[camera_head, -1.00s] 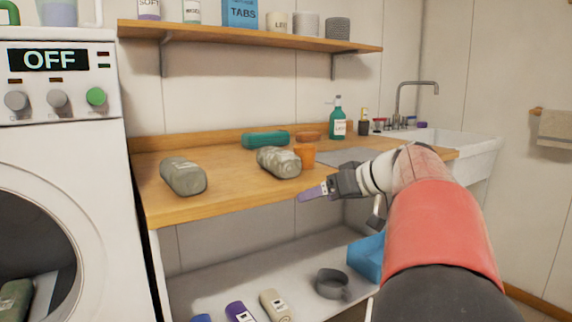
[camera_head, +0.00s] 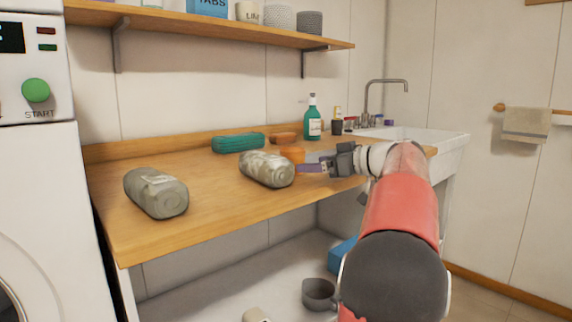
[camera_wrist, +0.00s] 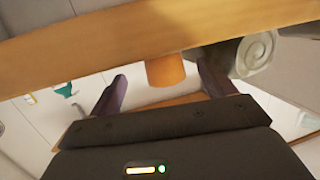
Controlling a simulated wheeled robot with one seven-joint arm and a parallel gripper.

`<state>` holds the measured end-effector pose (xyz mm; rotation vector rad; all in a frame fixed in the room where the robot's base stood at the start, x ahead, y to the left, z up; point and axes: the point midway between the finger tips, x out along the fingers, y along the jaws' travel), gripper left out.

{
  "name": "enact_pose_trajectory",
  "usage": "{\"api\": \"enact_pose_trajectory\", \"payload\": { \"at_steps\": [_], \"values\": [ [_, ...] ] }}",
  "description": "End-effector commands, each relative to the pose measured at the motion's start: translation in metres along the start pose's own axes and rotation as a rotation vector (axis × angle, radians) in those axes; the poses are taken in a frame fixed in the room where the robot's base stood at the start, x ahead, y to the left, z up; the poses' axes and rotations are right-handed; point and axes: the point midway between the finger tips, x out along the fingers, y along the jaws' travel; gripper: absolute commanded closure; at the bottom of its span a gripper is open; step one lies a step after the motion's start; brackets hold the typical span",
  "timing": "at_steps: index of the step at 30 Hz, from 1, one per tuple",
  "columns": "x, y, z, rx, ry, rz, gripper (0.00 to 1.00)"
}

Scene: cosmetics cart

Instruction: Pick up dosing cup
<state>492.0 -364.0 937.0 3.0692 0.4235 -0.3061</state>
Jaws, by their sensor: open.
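In the wrist view, which is tilted, my gripper (camera_wrist: 165,88) is open and empty. The orange cup (camera_wrist: 165,70) shows between the two fingers, beyond the tips, with the rolled towel (camera_wrist: 255,52) close to the right finger. I cannot tell the exact gap to the cup.
A teal roll (camera_head: 238,143), a brown dish (camera_head: 283,137) and a green bottle (camera_head: 313,120) are behind. A white sink (camera_head: 410,138) is right. A dark grey cup (camera_head: 319,293) sits on the lower shelf.

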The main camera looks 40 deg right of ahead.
Motion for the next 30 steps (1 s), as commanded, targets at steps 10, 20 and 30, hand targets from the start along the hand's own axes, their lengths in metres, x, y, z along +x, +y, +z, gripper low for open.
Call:
{"api": "enact_pose_trajectory", "payload": {
  "at_steps": [10, 20, 30],
  "values": [
    [0.048, -0.003, -0.005, 0.001, -0.001, -0.003, 0.18],
    [0.064, -0.003, -0.003, 0.001, -0.001, -0.001, 0.18],
    [0.063, -0.003, -0.003, 0.001, -0.001, -0.001, 0.53]
  ]
}}
